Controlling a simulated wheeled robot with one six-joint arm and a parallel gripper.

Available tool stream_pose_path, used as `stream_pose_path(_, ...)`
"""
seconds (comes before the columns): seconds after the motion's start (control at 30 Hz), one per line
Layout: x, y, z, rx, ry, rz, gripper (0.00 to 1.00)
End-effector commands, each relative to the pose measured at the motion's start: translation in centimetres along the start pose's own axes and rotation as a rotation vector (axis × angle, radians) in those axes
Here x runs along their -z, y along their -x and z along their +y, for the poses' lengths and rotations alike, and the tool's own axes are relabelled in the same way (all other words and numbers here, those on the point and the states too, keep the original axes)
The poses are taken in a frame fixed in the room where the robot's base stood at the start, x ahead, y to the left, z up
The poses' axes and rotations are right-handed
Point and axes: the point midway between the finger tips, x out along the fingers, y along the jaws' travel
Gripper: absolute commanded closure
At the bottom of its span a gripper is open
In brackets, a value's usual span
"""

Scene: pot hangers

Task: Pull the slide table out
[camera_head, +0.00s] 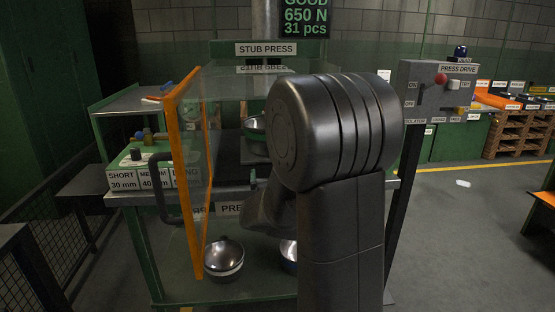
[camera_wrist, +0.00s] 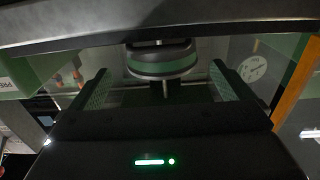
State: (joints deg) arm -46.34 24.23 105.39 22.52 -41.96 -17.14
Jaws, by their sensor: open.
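My gripper is hidden behind my arm in the head view. In the wrist view my gripper (camera_wrist: 160,88) is open, with a finger at each side. A dark round part with a green band (camera_wrist: 162,62) shows beyond the fingers, apparently untouched.
A black bent bar (camera_head: 163,185) sticks out left of the guard. Two bowls (camera_head: 223,259) (camera_head: 289,253) are on the lower shelf. A bin unit with length labels (camera_head: 140,178) stands left. The press drive box (camera_head: 438,88) is right. Floor (camera_head: 455,230) at right is open.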

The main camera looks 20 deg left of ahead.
Motion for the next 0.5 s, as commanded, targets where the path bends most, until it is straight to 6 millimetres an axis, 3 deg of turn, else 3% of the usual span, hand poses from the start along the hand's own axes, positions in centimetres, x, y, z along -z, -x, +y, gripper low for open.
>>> stream_pose_path(0.3, -0.2, -6.8, 0.1, -0.001, 0.0, -0.001, 0.0)
stream_pose_path(0.5, -0.1, -9.7, 0.1, -0.001, 0.0, -0.001, 0.0)
